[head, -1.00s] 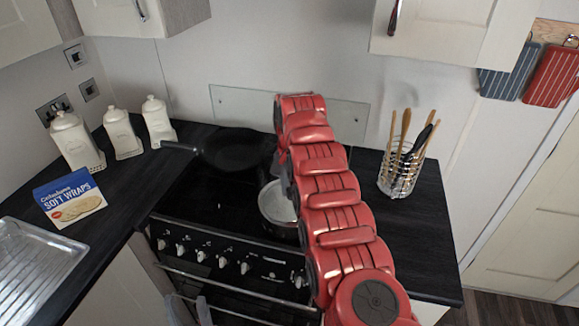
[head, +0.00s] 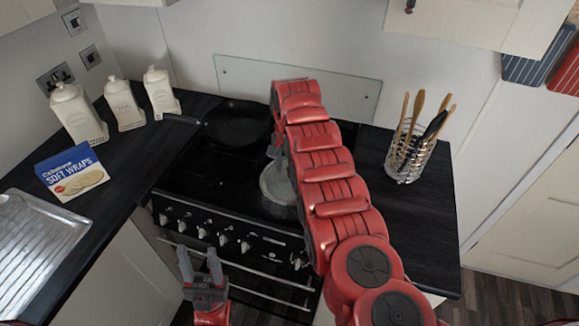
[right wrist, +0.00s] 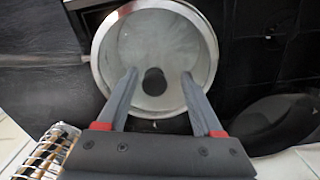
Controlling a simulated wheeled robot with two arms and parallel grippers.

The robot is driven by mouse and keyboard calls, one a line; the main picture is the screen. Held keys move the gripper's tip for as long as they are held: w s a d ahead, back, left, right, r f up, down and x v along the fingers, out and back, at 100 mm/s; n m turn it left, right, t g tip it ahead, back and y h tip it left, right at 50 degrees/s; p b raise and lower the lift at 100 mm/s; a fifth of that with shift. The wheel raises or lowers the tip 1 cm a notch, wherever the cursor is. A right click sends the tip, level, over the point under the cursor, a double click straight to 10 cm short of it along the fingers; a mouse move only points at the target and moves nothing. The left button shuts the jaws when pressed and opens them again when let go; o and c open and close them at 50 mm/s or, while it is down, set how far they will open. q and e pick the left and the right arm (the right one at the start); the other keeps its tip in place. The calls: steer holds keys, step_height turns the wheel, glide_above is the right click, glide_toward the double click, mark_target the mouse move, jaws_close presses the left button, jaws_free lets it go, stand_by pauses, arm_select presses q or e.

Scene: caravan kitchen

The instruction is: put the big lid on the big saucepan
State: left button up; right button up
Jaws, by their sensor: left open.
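The big lid (right wrist: 125,50) is a grey translucent disc with a dark round knob (right wrist: 154,82), lying over the big saucepan on the hob. The saucepan's bright rim (right wrist: 98,62) circles the lid in the right wrist view; whether the lid is fully seated I cannot tell. In the head view the grey lid (head: 276,186) is partly behind my right arm. My right gripper (right wrist: 160,73) is open, its fingers on either side of the knob with gaps. Its fingers are mostly hidden in the head view. My left gripper (head: 201,264) is open and empty in front of the oven.
A black frying pan (head: 238,122) sits on the back of the hob (head: 215,170). A wire holder with utensils (head: 408,160) stands to the right. White canisters (head: 122,104) and a soft wraps box (head: 72,173) stand left. Worktop right of the hob is mostly clear.

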steer(key=shift+d, duration=0.2)
steer(key=shift+w+r, duration=0.1)
steer(key=shift+r, duration=0.1)
step_height(320, 180, up, 6)
steer(key=b, duration=0.3)
step_height(320, 180, up, 6)
steer(key=p, duration=0.3)
steer(key=shift+f+p, duration=0.15)
steer(key=shift+p, duration=0.25)
steer(key=shift+f, duration=0.1)
